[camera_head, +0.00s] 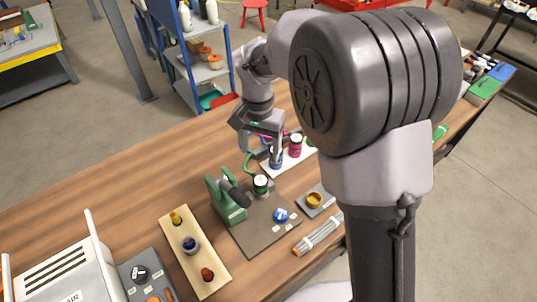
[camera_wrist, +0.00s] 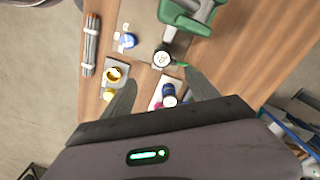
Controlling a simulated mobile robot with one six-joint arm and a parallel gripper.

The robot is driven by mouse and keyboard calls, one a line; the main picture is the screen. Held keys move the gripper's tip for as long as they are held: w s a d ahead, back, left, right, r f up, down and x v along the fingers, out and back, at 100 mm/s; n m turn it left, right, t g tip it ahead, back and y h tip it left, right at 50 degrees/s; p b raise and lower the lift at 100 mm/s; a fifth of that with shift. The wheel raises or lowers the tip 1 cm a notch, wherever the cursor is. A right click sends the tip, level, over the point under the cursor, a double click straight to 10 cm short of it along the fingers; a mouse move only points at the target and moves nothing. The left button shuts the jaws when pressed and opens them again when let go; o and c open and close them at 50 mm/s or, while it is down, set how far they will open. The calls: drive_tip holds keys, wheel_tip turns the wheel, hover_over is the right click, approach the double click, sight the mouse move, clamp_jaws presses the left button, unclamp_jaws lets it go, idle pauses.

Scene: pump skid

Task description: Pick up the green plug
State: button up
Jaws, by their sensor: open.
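I cannot say for sure which thing is the green plug. A small green piece shows in the wrist view (camera_wrist: 183,64), beside a dark can with a white round top (camera_wrist: 162,57). In the head view a thin green curved piece (camera_head: 247,163) shows just left of my gripper (camera_head: 264,150). My gripper is open, and its two fingers also show in the wrist view (camera_wrist: 163,92). A blue jar (camera_wrist: 169,95) appears between the fingers there; whether they touch it I cannot tell. My arm hides part of the bench at right.
A green machine (camera_head: 226,200) stands on a dark mat (camera_head: 257,237) near the dark can (camera_head: 261,183). A wooden board (camera_head: 208,272) with coloured knobs lies at front. A pink-and-dark jar (camera_head: 295,145) stands right of the gripper. Grey rods (camera_head: 320,234) lie near the bench edge.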

drive_tip(key=b, duration=0.4)
approach(261, 181)
wheel_tip(261, 181, down, 5)
drive_tip(key=shift+s+f, duration=0.1)
drive_tip(key=f+b, duration=0.1)
drive_tip(key=f, duration=0.1)
drive_tip(key=f+b, duration=0.2)
drive_tip(key=f, duration=0.1)
drive_tip(key=shift+w+a+f, duration=0.1)
drive_tip(key=shift+w+f, duration=0.15)
drive_tip(key=shift+f, duration=0.05)
drive_tip(key=shift+r, duration=0.15)
drive_tip(key=shift+c, duration=0.5)
clamp_jaws()
